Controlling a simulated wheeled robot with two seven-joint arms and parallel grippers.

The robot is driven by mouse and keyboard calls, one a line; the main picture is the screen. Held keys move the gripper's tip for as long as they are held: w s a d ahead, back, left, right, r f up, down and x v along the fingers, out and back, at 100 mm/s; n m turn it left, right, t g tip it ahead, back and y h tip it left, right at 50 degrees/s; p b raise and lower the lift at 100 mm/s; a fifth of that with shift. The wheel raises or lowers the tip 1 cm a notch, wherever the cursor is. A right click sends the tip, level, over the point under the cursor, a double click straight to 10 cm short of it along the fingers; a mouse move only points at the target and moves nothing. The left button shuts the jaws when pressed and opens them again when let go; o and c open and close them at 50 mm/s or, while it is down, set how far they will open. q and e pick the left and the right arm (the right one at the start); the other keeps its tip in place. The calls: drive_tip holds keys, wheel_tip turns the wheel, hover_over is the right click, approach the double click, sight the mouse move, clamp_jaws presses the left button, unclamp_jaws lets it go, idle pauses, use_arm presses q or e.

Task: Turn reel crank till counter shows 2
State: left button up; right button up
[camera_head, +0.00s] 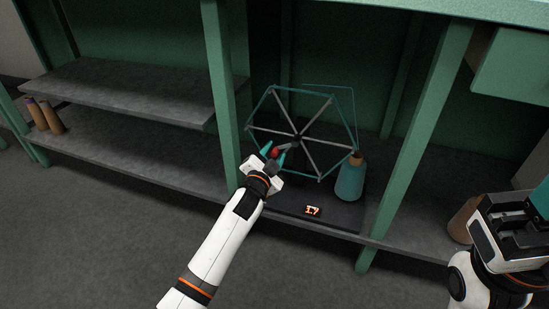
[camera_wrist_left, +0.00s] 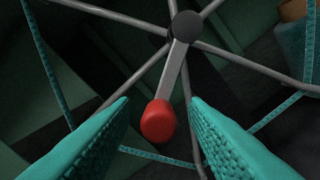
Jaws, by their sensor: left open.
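The reel (camera_head: 298,136) is a six-sided frame with grey spokes and teal yarn around its rim, standing on a dark base. Its crank (camera_wrist_left: 173,72) is a grey bar running from the dark hub (camera_wrist_left: 186,25) down to a red knob (camera_wrist_left: 158,121). The red knob shows in the head view (camera_head: 275,152), left and below the hub. My left gripper (camera_head: 273,155) is open, with its teal fingers on either side of the knob and a gap visible beside it. The counter (camera_head: 313,211) on the base shows 1.7 in orange digits. My right gripper (camera_head: 516,236) is at the lower right, away from the reel; its jaw opening is unclear.
A teal yarn cone (camera_head: 350,180) stands right of the reel. Green posts (camera_head: 222,85) flank the reel's bay. Brown cones (camera_head: 50,117) stand on the left shelf, and another brown cone (camera_head: 461,222) is near my right gripper. The floor in front is clear.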

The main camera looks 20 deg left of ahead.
use_arm(q)
drive_tip(key=shift+w, duration=0.5)
clamp_jaws()
drive_tip(key=shift+r, duration=0.15)
